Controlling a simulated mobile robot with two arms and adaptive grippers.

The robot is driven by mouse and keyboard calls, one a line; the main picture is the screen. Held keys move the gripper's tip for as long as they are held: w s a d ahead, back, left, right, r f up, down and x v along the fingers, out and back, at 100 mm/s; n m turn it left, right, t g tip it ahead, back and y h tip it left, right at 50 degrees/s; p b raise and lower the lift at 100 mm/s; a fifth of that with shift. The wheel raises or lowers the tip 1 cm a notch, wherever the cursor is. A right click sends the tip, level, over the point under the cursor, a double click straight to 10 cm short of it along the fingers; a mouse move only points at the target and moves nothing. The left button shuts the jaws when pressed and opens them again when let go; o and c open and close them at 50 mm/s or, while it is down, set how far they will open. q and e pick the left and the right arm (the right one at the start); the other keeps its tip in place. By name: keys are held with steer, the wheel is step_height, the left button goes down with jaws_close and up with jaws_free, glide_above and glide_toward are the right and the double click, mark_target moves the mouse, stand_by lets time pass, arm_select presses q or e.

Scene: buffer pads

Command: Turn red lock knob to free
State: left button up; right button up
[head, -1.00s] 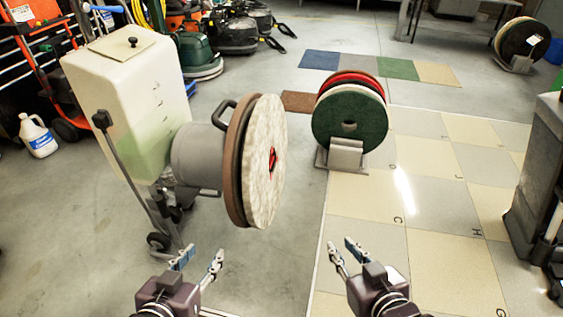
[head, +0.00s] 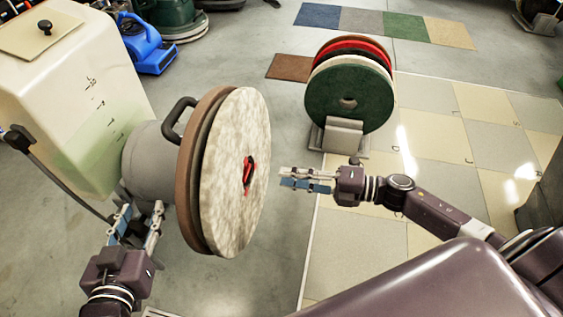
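The red lock knob (head: 248,174) sits in the centre hole of the pale buffer pad (head: 228,218) on the floor machine's round grey head (head: 150,157). The knob looks tilted, running from upper right to lower left. My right gripper (head: 281,177) is to the right of the knob, pointing left at it, with its fingers apart and nothing between them. A gap shows between fingertips and knob. My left gripper (head: 141,213) is at lower left, below the grey head and left of the pads, open and empty.
A brown pad (head: 186,170) lies behind the pale pad. A pad stand (head: 341,138) holding green, white, black and red pads is at the back right. A blue blower (head: 147,46) stands at the upper left. Open floor lies around the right gripper.

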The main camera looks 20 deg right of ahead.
mark_target(248, 173)
steer(key=x, duration=0.6)
steer(key=shift+a+b, duration=0.25)
steer(key=shift+b, duration=0.05)
steer(key=shift+x, duration=1.75)
arm_select(q)
steer(key=shift+w+d+r+t+h, duration=0.15)
steer(key=shift+r+t, duration=0.2)
steer(key=shift+r, duration=0.2)
steer(key=shift+w+d+r+t+h, duration=0.1)
steer(key=shift+w+r+t+h, duration=0.05)
steer(key=shift+r+t, duration=0.3)
steer(key=shift+s+a+f+g, duration=0.1)
steer(key=shift+f+g, duration=0.1)
steer(key=shift+g, duration=0.1)
steer(key=shift+s+a+f, duration=0.1)
steer(key=shift+f, duration=0.25)
arm_select(e)
jaws_close()
